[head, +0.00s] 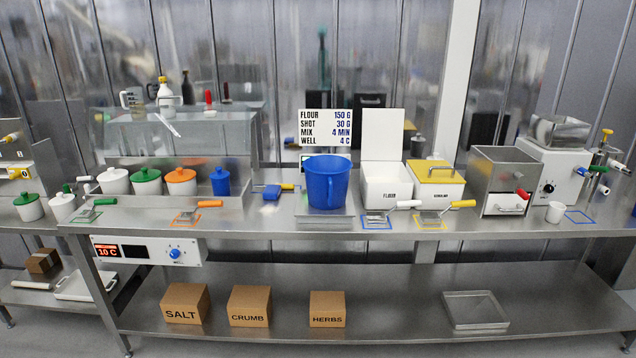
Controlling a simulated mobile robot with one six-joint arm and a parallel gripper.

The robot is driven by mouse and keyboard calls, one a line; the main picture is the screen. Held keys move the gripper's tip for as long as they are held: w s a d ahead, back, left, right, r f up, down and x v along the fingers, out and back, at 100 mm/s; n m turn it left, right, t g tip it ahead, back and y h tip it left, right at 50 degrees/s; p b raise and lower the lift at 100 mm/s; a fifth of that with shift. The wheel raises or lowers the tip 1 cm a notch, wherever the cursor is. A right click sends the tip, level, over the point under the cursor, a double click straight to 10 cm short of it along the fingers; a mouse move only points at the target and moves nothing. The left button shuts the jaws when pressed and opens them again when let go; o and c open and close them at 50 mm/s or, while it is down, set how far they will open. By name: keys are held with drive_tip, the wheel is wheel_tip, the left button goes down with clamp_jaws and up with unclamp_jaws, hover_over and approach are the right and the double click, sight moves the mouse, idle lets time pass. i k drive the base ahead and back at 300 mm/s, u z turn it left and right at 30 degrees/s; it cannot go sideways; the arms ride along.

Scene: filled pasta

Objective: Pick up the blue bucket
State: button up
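The blue bucket (327,186) stands upright in the middle of the steel bench (270,225), in the head view. My gripper is not in view.
A sign (325,127) stands behind the bucket. A white flour bin (387,186) with a raised lid and a yellow-lidded bin (435,184) are to its right. A blue-ended tool (272,191) lies to its left. Lidded pots (147,182) stand further left. Boxes (249,306) sit below.

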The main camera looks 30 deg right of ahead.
sight(327, 176)
drive_tip(key=u, duration=0.2)
drive_tip(key=i, duration=0.95)
drive_tip(key=u, duration=0.3)
